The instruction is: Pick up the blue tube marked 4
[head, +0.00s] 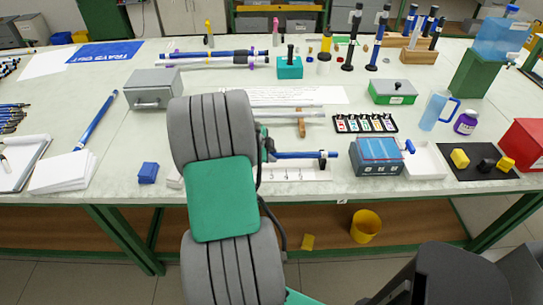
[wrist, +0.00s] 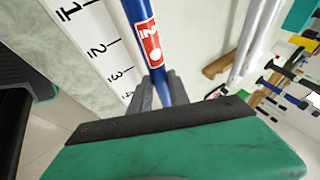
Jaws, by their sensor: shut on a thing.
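My gripper (head: 268,150) is shut on a blue tube (head: 308,154), which sticks out to the right over a white numbered strip (head: 290,175). In the wrist view the fingers (wrist: 158,92) close around the tube (wrist: 134,10). A red label (wrist: 147,42) with a white mark is on it, just beyond the fingers. The mark looks like a sideways 2, but I cannot read it surely. My arm hides part of the tube in the head view.
Pale rods (head: 290,114) rest on a wooden block (head: 301,126) behind the gripper. A small blue block (head: 148,172) is to the left. A blue-grey box (head: 378,157) and white tray (head: 425,160) stand to the right. Another blue tube (head: 95,120) lies far left.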

